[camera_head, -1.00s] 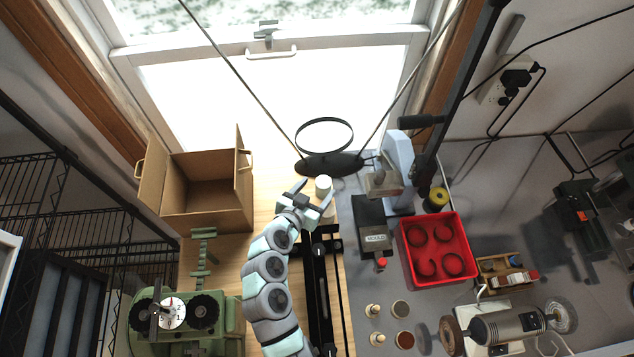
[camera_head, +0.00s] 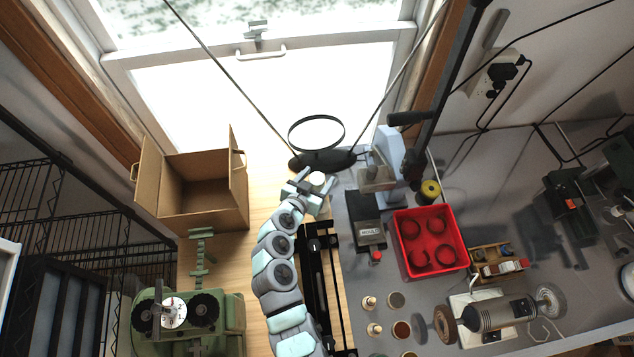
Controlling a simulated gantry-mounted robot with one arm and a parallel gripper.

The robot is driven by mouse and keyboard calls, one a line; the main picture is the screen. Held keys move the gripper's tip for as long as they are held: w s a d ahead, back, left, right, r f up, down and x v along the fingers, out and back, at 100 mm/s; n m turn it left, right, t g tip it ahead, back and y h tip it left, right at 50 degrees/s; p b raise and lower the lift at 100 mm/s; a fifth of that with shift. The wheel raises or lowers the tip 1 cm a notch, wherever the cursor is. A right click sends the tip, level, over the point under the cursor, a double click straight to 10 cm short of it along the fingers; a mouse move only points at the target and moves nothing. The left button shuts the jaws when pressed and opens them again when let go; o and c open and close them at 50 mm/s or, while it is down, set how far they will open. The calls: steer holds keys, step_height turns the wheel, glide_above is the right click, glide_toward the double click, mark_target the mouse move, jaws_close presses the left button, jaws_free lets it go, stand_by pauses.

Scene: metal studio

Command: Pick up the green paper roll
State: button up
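A small upright cylinder with a whitish top (camera_head: 316,180) stands at the far end of the wooden bench, near the window. It is the only roll-like thing by my gripper. It looks pale, and I cannot make out clear green on it. My gripper (camera_head: 314,183) is at this cylinder, with one finger on its left and one on its right. I cannot tell whether the fingers touch it. The lower part of the cylinder is hidden by my gripper.
An open cardboard box (camera_head: 203,218) stands left of my arm. A green machine (camera_head: 230,318) is at the lower left. On the right are a mould block (camera_head: 370,237), a red tray (camera_head: 462,255) and a motor (camera_head: 498,314).

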jaws_close()
stand_by(0.5)
steer(key=shift+r, duration=0.1)
